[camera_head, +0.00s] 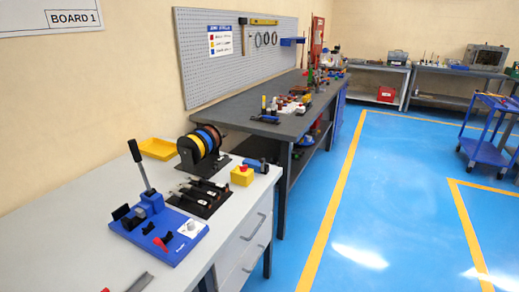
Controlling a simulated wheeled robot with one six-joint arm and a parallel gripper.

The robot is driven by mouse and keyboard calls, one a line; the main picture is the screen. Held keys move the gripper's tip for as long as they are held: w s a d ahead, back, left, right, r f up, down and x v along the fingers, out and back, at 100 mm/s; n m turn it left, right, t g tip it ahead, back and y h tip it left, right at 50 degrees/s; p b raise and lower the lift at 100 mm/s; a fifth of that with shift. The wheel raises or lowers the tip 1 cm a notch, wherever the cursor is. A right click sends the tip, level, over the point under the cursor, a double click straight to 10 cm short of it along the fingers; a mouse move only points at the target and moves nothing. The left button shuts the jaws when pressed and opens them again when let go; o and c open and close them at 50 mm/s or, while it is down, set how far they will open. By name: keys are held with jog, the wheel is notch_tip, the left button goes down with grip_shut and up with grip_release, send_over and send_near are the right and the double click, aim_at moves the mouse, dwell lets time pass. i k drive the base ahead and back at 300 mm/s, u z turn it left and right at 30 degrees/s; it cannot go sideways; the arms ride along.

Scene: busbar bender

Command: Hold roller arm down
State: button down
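The busbar bender is a blue device (160,226) on the light grey bench at the lower left. A long grey lever with a black grip (142,168) stands up from it, tilted slightly left, and looks like its arm. Small black parts, a red-handled part (163,242) and a white plate with a knob (190,228) sit on the blue base. A roller cannot be made out at this size. My gripper is not in view.
A black mat with tools (201,197), a spool rack (202,145), a yellow tray (159,148) and a yellow box with a red button (242,175) stand behind the bender. A grey bar (140,282) lies at the front edge. Blue floor (400,200) is clear at right.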

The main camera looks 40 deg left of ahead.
aim_at(262, 160)
jog(key=u, duration=0.7)
jog(key=i, duration=1.05)
jog(key=u, duration=1.35)
jog(key=i, duration=0.3)
jog(key=u, duration=0.15)
